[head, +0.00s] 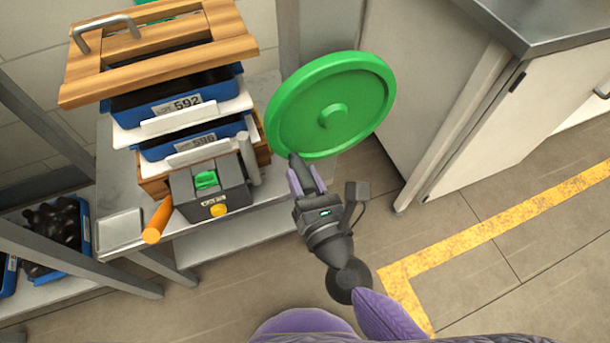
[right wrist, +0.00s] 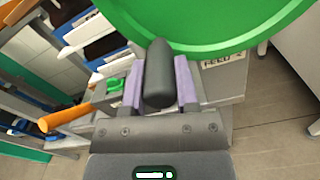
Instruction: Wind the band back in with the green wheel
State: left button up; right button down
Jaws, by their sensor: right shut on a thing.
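The large green wheel (head: 350,105) faces up and toward me on the right side of the machine. My right gripper (head: 305,175) is at the wheel's lower left rim. In the right wrist view, its two purple-padded fingers are shut on a dark rounded handle (right wrist: 158,75), with the green wheel (right wrist: 215,25) just beyond it. The band cannot be made out in either view. My left gripper is out of view.
Left of the wheel, blue bins (head: 170,100) sit under a wooden frame (head: 160,55). A grey box (head: 212,188) with green and yellow knobs and an orange rod (head: 157,220) stand in front. A cabinet (head: 500,130) is at right; floor in front is open.

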jog(key=shift+r, duration=0.1)
jog(key=shift+c, duration=1.8)
grip_release()
jog(key=b+v, duration=0.1)
jog(key=v, duration=0.9)
